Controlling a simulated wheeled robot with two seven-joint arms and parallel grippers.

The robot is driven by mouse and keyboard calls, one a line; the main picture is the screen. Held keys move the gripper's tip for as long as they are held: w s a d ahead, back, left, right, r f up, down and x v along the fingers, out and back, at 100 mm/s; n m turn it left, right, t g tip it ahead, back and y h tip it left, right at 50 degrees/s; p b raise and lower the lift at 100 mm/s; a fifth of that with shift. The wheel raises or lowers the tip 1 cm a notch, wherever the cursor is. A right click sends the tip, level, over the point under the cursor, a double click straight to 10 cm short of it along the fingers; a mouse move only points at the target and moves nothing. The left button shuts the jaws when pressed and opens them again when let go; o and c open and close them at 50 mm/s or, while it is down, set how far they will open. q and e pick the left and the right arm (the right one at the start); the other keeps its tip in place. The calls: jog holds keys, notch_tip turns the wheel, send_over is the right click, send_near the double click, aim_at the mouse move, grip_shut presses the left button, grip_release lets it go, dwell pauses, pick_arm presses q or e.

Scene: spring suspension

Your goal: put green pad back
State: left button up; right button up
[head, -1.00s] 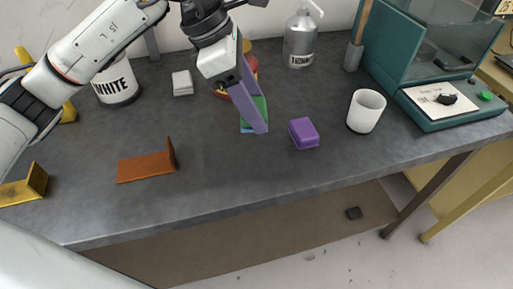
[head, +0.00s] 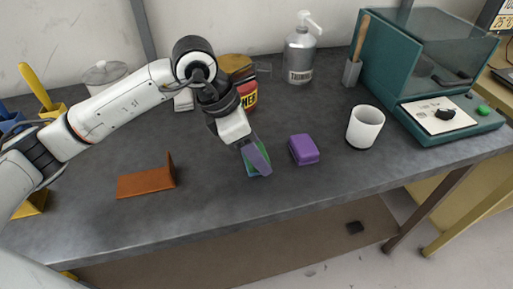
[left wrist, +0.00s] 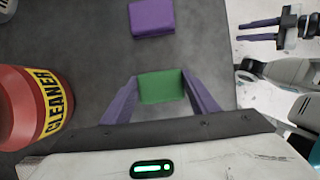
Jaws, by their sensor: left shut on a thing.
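In the left wrist view the green pad (left wrist: 161,87) sits between the two purple fingers. Whether the pad touches the bench is hard to tell. My right gripper (left wrist: 260,30) shows at the top right of the left wrist view, its fingers apart with nothing between them; it is out of the head view.
A purple block (head: 303,149) lies just right of the pad. A white cup (head: 365,128) stands further right, beside a teal machine (head: 430,70). A red cleaner tin (left wrist: 28,105) stands behind my gripper. An orange angled bracket (head: 146,182) lies left. The front bench between bracket and cup is mostly clear.

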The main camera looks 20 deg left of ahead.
pick_arm(q)
jog(key=o, duration=0.5)
jog(key=shift+f, duration=0.2)
jog(key=o, duration=0.4)
jog(key=shift+r, duration=0.1)
jog(key=shift+o, duration=0.2)
jog(key=shift+r, duration=0.3)
jog(key=v, duration=1.1)
jog(key=shift+a+r+b, duration=0.15)
jog(key=shift+r+b, duration=0.15)
jog(key=shift+b, duration=0.15)
jog(key=shift+s, duration=0.15)
